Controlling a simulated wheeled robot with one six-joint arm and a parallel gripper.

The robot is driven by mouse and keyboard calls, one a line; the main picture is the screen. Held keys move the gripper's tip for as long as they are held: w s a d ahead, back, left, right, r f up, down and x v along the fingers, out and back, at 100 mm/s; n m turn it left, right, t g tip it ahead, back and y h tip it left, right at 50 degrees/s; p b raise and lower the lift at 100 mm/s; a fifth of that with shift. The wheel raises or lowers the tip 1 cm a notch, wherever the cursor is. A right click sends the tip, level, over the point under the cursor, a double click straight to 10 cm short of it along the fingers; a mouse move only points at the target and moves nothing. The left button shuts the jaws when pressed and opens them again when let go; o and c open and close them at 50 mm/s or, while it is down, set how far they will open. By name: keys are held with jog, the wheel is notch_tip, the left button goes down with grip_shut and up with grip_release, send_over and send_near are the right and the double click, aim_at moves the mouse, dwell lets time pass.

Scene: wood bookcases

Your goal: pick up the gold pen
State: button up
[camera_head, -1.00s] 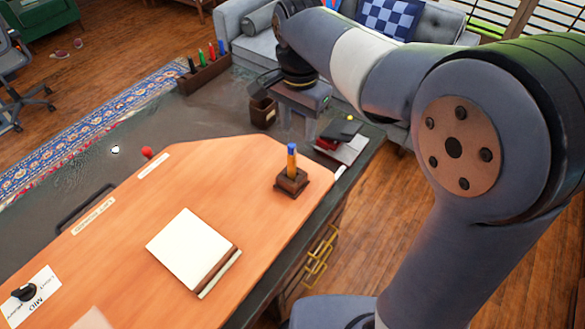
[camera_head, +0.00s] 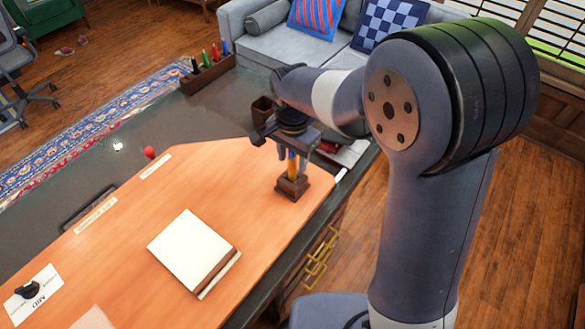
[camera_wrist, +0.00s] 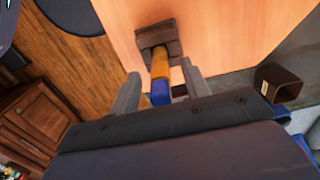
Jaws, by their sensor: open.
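The gold pen (camera_head: 292,169), with a blue end (camera_wrist: 160,94), stands upright in a small dark brown stand (camera_head: 291,188) on the orange desk panel. In the wrist view my gripper's two grey fingers are open, one on each side of the pen (camera_wrist: 161,68). A gap shows between the pen and the left finger; the right finger is nearer to it. I cannot tell whether it touches.
A white notepad (camera_head: 190,248) lies on the panel in front of the stand. A dark cup (camera_head: 262,108) and a marker rack (camera_head: 208,75) stand behind on the dark desktop. A red ball (camera_head: 150,152) is at left.

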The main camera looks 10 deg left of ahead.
jog(key=shift+c, duration=0.4)
grip_shut()
